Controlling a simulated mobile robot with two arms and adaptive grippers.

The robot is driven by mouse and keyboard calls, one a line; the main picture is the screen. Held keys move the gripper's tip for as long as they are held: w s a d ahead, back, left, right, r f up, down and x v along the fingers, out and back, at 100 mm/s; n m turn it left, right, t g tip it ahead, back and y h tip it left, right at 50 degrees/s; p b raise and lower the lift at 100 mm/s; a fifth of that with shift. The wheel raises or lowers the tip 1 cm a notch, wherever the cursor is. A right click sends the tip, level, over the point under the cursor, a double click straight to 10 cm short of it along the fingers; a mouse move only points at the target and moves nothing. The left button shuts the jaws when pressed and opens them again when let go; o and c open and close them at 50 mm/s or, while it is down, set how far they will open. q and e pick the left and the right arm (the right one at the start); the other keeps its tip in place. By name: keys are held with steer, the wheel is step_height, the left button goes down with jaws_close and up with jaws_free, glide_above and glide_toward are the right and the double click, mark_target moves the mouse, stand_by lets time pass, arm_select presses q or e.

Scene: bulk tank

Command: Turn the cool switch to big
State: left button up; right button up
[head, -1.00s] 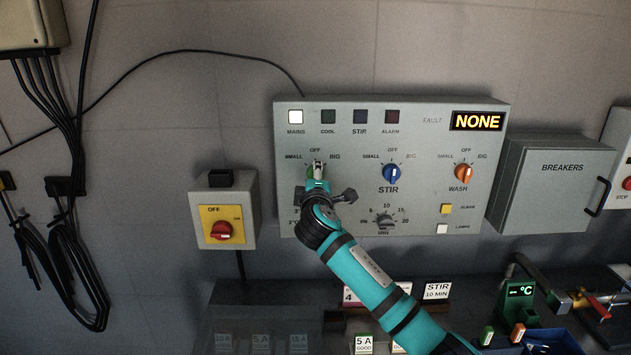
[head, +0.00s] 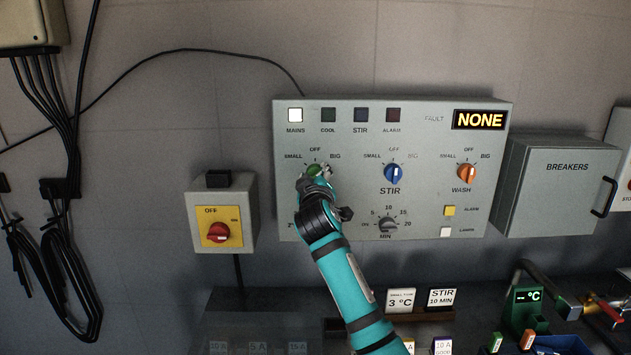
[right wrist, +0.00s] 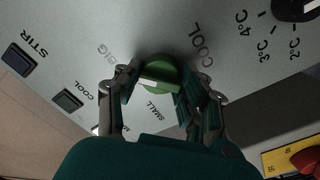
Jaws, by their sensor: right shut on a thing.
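The green cool switch (head: 314,169) is a round knob at the left of the grey control panel (head: 440,145), below OFF and between SMALL and BIG. In the right wrist view the green knob (right wrist: 163,72) shows between my fingers, with a white mark on its near side. My left gripper is not in view.
The blue stir knob (head: 392,173) and orange wash knob (head: 467,173) are to the right. A timer dial (head: 388,224) sits lower down. A box with a red switch (head: 218,232) is at the left. The COOL lamp (head: 328,115) is dark; the fault display (head: 479,120) reads NONE.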

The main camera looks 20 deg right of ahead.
steer(key=shift+f, duration=0.15)
stand_by(0.4)
steer(key=o, duration=1.2)
steer(key=shift+c, duration=0.2)
steer(key=shift+s, duration=0.1)
steer(key=v, duration=1.2)
